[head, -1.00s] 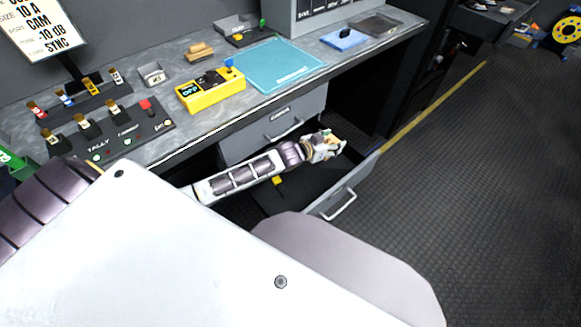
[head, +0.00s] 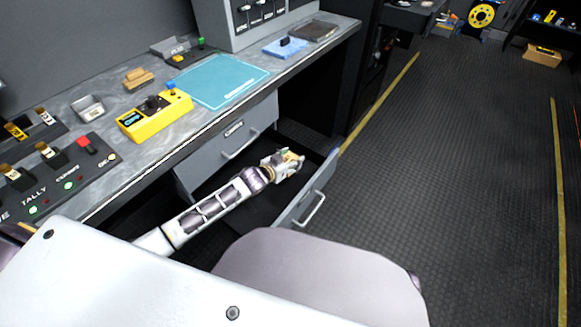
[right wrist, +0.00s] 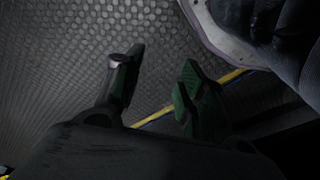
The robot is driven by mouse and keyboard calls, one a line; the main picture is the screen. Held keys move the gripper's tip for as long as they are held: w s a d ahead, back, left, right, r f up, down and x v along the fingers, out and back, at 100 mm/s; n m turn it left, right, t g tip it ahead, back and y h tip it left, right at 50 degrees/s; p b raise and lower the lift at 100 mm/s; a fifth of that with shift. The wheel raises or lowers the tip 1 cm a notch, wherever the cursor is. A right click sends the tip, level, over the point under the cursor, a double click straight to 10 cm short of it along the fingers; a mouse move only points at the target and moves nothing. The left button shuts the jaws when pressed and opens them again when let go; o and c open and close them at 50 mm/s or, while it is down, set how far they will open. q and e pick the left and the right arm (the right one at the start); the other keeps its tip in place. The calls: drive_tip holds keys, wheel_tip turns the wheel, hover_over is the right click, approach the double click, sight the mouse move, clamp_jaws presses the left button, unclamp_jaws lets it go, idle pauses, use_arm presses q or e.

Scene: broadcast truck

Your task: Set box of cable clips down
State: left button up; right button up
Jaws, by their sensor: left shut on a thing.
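My left gripper (head: 286,160) is in the head view, over the open lower drawer (head: 322,183) under the counter. It is shut on a small pale and tan thing, which I take to be the box of cable clips (head: 291,156); the fingers hide much of it. I cannot tell whether it touches the drawer's floor. My right gripper (right wrist: 158,88) shows in the right wrist view with its fingers apart, nothing between them, above the dark floor.
The counter above holds a yellow device (head: 154,114), a teal mat (head: 222,80), a small grey tray (head: 88,108) and a switch panel (head: 65,178). A closed drawer front (head: 232,140) sits above the open one. The floor at right (head: 460,170) is clear.

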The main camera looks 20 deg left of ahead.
use_arm(q)
drive_tip(key=shift+f, duration=0.15)
use_arm(e)
drive_tip(key=shift+r, duration=0.1)
use_arm(q)
drive_tip(key=shift+f, duration=0.35)
wheel_tip(320, 180, down, 3)
drive_tip(key=shift+r+b, duration=0.2)
drive_tip(key=shift+b, duration=0.4)
drive_tip(key=shift+f, duration=0.15)
use_arm(e)
drive_tip(key=shift+w+a+r, duration=0.15)
drive_tip(key=shift+w+r, duration=0.05)
drive_tip(key=shift+r, duration=0.3)
drive_tip(key=shift+w+a+r, duration=0.1)
drive_tip(key=shift+w+r, duration=0.05)
drive_tip(key=shift+r, duration=0.35)
drive_tip(key=shift+f, duration=0.1)
use_arm(q)
drive_tip(key=shift+f, duration=0.1)
drive_tip(key=o, duration=1.2)
use_arm(e)
drive_tip(key=shift+s+f, duration=0.1)
